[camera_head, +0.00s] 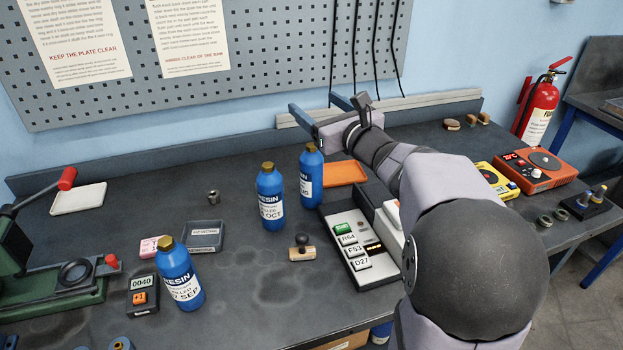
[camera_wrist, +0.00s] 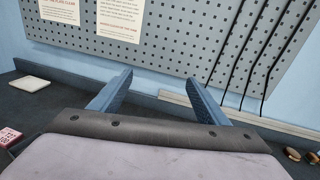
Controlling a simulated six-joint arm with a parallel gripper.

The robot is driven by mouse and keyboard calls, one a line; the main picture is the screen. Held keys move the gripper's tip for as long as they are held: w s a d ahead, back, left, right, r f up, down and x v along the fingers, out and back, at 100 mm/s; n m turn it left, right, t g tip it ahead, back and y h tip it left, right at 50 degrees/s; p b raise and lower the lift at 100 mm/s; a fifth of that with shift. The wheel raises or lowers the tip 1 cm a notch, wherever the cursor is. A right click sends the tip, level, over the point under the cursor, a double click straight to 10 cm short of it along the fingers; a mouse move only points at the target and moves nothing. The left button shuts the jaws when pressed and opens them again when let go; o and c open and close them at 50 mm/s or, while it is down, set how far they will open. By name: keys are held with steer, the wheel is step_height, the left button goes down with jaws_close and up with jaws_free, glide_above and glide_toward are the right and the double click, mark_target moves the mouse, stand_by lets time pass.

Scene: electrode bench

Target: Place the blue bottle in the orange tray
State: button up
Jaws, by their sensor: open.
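The flat orange tray (camera_head: 347,173) lies just right of the third bottle, looks empty, and is partly hidden by that bottle. My gripper (camera_head: 318,107) is open and empty, raised behind the tray toward the pegboard. In the wrist view its two blue fingers (camera_wrist: 160,80) are wide apart.
A black-and-white device (camera_head: 345,243) with labelled cards stands in front of the tray. A dark small tray (camera_head: 203,236), a pink box (camera_head: 154,246) and a wooden-based knob (camera_head: 302,250) sit among the bottles. A white tray (camera_head: 78,199) and a green press (camera_head: 50,290) are left.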

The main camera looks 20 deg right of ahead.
steer(key=s+f+n+g+h, duration=0.35)
steer(key=f+n+g, duration=0.25)
steer(key=f+n, duration=0.65)
step_height(320, 180, up, 12)
steer(key=r+n+t+h, duration=0.15)
steer(key=n+t, duration=0.55)
steer(key=n, duration=1.2)
glide_above(312, 172)
steer(key=s, duration=0.4)
steer(key=f, duration=0.1)
steer(key=shift+g+h, duration=0.3)
steer(key=f, duration=1.8)
steer(key=shift+a+f, duration=0.1)
steer(key=shift+a, duration=0.2)
